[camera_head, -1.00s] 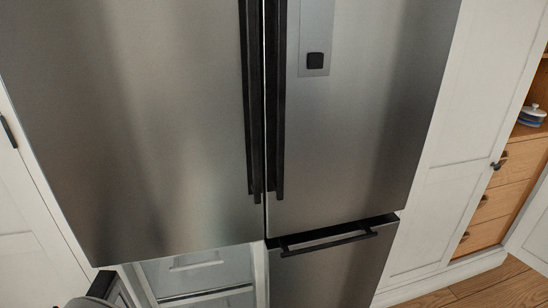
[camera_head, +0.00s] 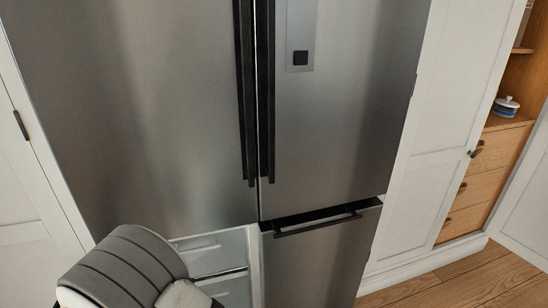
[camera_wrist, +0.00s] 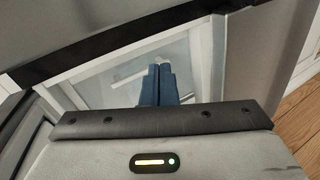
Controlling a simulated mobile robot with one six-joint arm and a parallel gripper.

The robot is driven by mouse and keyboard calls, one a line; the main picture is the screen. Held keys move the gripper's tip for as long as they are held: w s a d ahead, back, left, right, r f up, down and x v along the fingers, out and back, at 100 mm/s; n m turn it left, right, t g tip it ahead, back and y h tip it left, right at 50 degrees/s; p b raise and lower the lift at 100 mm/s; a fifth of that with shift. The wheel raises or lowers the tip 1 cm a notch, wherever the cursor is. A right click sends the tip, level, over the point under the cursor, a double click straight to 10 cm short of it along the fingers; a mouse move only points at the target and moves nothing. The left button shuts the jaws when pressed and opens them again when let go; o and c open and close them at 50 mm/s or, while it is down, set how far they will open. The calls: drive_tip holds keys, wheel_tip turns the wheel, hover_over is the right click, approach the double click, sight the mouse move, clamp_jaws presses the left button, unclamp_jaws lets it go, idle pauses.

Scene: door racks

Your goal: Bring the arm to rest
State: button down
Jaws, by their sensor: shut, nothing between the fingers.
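In the wrist view my gripper (camera_wrist: 159,70) shows two dark blue fingers held side by side, shut and empty. Behind the fingertips are the pale interior and white frame of the open lower left fridge compartment (camera_wrist: 120,68); I cannot tell how far apart they are. In the head view a grey padded part of my arm stands at the bottom left, in front of that compartment (camera_head: 212,256). The fingers are not visible there. The steel fridge (camera_head: 150,120) fills the middle, its tall upper doors closed.
The lower right fridge door (camera_head: 315,262) is closed, with a black bar handle (camera_head: 318,222). White cabinets flank the fridge. A wooden cabinet with drawers (camera_head: 480,185) is at the right, with a lidded pot (camera_head: 506,106). Bare wood floor (camera_head: 450,285) shows at the lower right.

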drive_tip(key=w+d+r+m+g+h+p, duration=0.1)
drive_tip(key=d+r+m+g+h, duration=0.3)
drive_tip(key=d, duration=0.5)
drive_tip(key=d+r+m+g+h+p, duration=0.2)
drive_tip(key=d+r+m+g, duration=0.25)
drive_tip(key=d+m, duration=0.4)
drive_tip(key=w+d+r+m+g+h+p, duration=0.1)
drive_tip(key=d+r+m+g+h, duration=0.4)
drive_tip(key=d, duration=0.6)
drive_tip(key=s+d+r+m+y+p, duration=0.2)
drive_tip(key=s+d+r+m+y, duration=0.2)
drive_tip(key=m, duration=0.4)
drive_tip(key=s+d+r+m+g+y+p, duration=0.1)
drive_tip(key=s+d+r+m+y+p, duration=0.1)
drive_tip(key=s+d+r+m+y, duration=0.2)
drive_tip(key=s+r+m+y, duration=0.3)
drive_tip(key=r+y, duration=0.1)
drive_tip(key=shift+s+d+m+y+p, duration=0.3)
drive_tip(key=shift+d+m+y+p, duration=0.05)
drive_tip(key=shift+d+y, duration=0.05)
